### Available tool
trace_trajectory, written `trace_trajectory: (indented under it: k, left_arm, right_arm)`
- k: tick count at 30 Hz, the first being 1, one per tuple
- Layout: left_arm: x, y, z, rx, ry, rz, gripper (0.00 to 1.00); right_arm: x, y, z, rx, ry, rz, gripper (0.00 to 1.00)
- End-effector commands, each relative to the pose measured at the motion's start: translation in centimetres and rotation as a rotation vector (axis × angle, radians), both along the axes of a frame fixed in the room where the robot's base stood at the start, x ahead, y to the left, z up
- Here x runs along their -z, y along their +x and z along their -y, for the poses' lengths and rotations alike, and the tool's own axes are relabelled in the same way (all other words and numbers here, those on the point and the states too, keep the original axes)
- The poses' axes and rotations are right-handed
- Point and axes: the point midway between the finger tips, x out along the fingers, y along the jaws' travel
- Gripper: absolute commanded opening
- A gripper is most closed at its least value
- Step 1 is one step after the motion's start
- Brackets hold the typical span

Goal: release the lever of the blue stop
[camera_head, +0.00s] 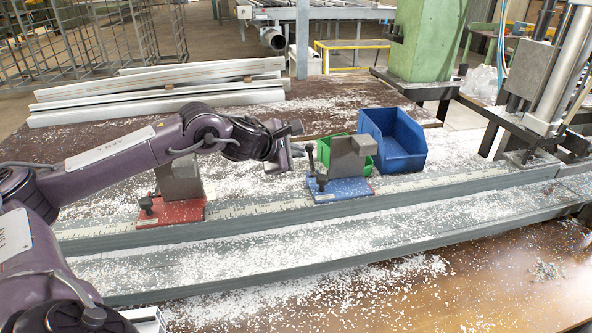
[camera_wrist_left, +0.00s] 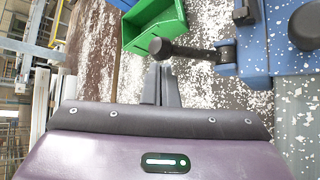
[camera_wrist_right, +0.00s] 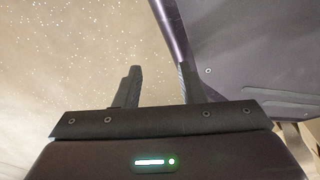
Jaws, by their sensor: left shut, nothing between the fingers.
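The blue stop (camera_head: 342,190) sits on the rail, with a grey upright block (camera_head: 347,158) on its blue base. Its black lever (camera_head: 311,160) stands up at the left side of the base in the head view. In the left wrist view the lever (camera_wrist_left: 190,50) reaches from a blue hinge, and its round knob lies just beyond my fingertips. My left gripper (camera_head: 297,152) is shut and empty, just left of the lever, with a small gap seeming to show. My right gripper (camera_wrist_right: 157,85) is open and empty in the right wrist view; the head view does not show it.
A red stop (camera_head: 172,210) with a grey block sits farther left on the rail (camera_head: 250,222), partly behind my left arm. A blue bin (camera_head: 400,140) and a green bin (camera_head: 325,150) stand behind the blue stop. White chips litter the bench. White profiles (camera_head: 160,95) lie at the back left.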

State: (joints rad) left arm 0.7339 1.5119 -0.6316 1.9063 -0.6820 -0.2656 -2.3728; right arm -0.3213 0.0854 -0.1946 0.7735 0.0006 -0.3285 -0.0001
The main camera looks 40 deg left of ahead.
Motion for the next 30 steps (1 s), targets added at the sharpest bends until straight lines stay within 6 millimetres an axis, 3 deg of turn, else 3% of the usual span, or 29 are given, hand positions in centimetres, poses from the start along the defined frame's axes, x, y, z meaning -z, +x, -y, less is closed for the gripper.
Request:
trace_trajectory:
  k: [3,9,30]
  left_arm:
    - [-0.1,-0.2,0.2,0.001,0.042,0.036,0.00]
    - [-0.7,-0.4,0.5,0.001,0.037,0.033,0.00]
    - [-1.0,-0.5,0.5,0.000,0.036,0.031,0.00]
  right_arm:
    - [0.1,1.8,-0.4,0.003,0.003,0.006,0.36]
    - [-0.4,3.4,-0.8,0.006,0.004,0.012,0.36]
    - [-0.6,4.1,-0.9,0.007,0.005,0.014,0.36]
